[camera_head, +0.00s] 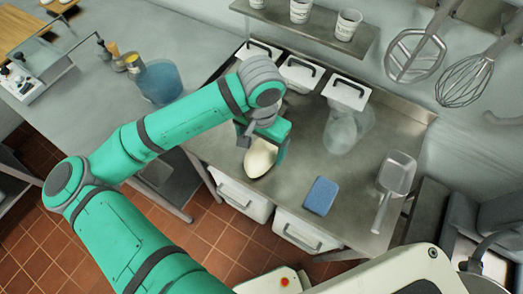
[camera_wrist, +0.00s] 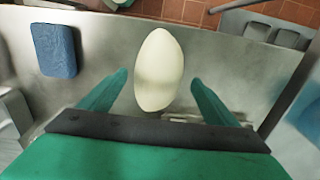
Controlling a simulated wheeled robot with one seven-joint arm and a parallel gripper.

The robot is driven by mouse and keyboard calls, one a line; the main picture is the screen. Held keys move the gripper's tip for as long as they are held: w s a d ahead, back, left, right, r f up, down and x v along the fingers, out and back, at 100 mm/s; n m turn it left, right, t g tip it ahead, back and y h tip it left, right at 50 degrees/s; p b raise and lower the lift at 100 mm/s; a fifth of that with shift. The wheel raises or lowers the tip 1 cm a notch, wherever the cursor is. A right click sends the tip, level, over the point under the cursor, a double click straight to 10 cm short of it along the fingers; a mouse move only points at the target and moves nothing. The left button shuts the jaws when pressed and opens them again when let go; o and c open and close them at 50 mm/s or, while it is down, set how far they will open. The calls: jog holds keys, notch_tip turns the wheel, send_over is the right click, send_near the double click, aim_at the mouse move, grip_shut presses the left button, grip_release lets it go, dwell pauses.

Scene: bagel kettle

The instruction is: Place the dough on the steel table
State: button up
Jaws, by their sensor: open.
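The dough (camera_head: 260,158) is a pale, smooth oval lump at the front left part of the steel table (camera_head: 225,150). In the wrist view the dough (camera_wrist: 159,70) lies lengthwise between and beyond the two green fingers, with a gap on each side. My gripper (camera_head: 268,140) is over the back end of the dough in the head view and covers part of it. In the wrist view my gripper (camera_wrist: 160,88) is open and its fingers do not touch the dough. The dough appears to rest on the table, though its underside is hidden.
A blue sponge-like block (camera_head: 321,195) and a metal scoop (camera_head: 395,175) lie to the right on the table. A clear bowl or bag (camera_head: 345,130) and white lidded bins (camera_head: 300,72) stand behind. A blue container (camera_head: 160,82) is on the left counter. Bare steel lies between dough and block.

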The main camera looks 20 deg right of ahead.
aim_at(262, 148)
notch_tip(262, 148, up, 7)
jog(key=shift+d+r, duration=0.15)
jog(key=shift+r, duration=0.05)
jog(key=shift+a+r, duration=0.2)
jog(key=shift+r, duration=0.3)
jog(key=shift+s, duration=0.1)
